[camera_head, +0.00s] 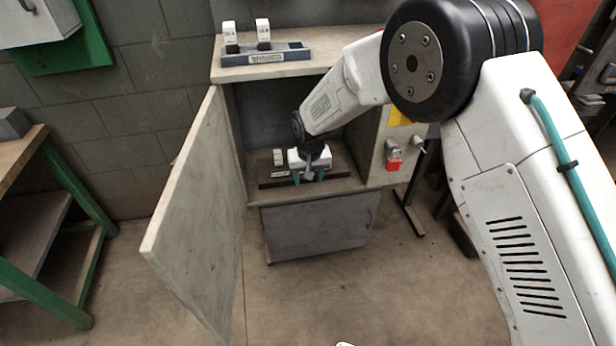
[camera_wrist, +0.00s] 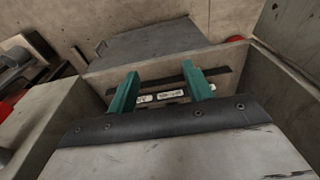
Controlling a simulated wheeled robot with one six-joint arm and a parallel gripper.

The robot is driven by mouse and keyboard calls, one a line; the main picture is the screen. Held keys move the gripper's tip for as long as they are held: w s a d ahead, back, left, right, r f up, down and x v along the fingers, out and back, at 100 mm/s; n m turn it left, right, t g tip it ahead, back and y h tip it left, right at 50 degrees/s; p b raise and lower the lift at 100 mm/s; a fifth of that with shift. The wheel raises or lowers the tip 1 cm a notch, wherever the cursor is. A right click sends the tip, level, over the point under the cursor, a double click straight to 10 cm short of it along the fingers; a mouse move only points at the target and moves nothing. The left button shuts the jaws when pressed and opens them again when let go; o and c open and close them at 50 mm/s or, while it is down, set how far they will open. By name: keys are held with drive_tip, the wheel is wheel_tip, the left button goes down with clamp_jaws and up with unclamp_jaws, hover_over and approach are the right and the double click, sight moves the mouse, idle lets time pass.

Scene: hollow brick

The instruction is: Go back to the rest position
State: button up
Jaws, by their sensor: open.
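My gripper (camera_head: 309,179) is inside the open grey cabinet (camera_head: 292,69), low over its inner shelf. My arm reaches in from the right. In the wrist view the two teal fingers of my gripper (camera_wrist: 161,88) are apart, with no object clearly held between them. Beyond the fingers lies a dark rail with small white labels (camera_wrist: 170,95). In the head view a small white block (camera_head: 278,157) stands on the shelf just left of my gripper. My gripper hides part of the rail and shelf.
The cabinet door (camera_head: 200,205) stands open on the left. A rack (camera_head: 283,57) with two white blocks sits on the cabinet top. A green-legged bench (camera_head: 82,190) stands left. Floor in front is clear.

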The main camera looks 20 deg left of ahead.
idle(0.4)
drive_tip(key=s+d+f+g+h, duration=0.1)
drive_tip(key=s+d+f, duration=0.1)
drive_tip(key=s+d, duration=0.2)
drive_tip(key=s+d+r+g, duration=0.1)
drive_tip(key=s+d+r, duration=0.3)
drive_tip(key=d+r, duration=0.55)
drive_tip(key=s+d+r+m+h, duration=0.1)
drive_tip(key=s+d+r, duration=0.3)
drive_tip(key=d+r, duration=0.5)
drive_tip(key=s+d+r+g, duration=0.1)
drive_tip(key=s+d+r, duration=0.3)
drive_tip(key=d+r, duration=0.45)
drive_tip(key=s+d+r+m+t, duration=0.1)
drive_tip(key=s+d+r, duration=0.3)
drive_tip(key=s+d, duration=0.4)
drive_tip(key=s+d+r+m+t+y, duration=0.1)
drive_tip(key=s+d+r+m, duration=0.3)
drive_tip(key=s+d, duration=0.5)
drive_tip(key=shift+d+t, duration=0.6)
drive_tip(key=shift+r, duration=0.1)
